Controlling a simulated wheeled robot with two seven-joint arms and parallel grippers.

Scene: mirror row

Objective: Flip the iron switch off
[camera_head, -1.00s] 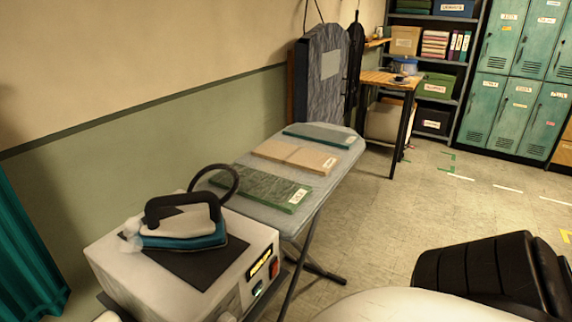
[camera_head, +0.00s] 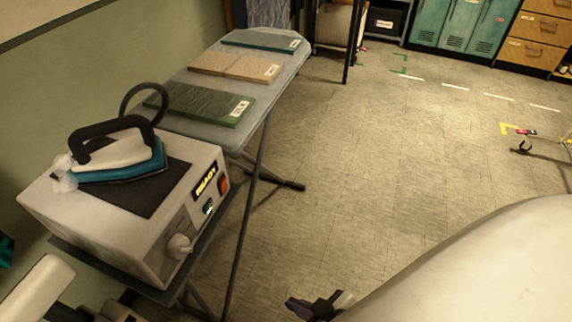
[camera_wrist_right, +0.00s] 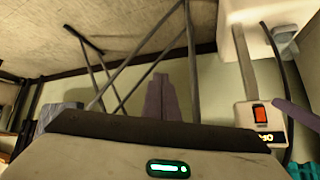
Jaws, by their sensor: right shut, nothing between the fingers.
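The iron station (camera_head: 120,220) is a pale box with an iron (camera_head: 120,155) resting on a dark pad on top. The red switch also shows in the wrist view (camera_wrist_right: 261,113), right of my fingers. I cannot tell which way the switch is tipped. My right gripper (camera_head: 318,304) is at the bottom of the head view, right of the station and apart from it. In the wrist view its fingers (camera_wrist_right: 160,78) are together and empty.
A small green-lit part (camera_head: 208,208) and a knob (camera_head: 179,247) sit on the station's front. An ironing board (camera_head: 240,138) with folded cloths extends behind, its legs (camera_head: 245,225) reaching the floor. Open floor (camera_head: 400,160) lies to the right.

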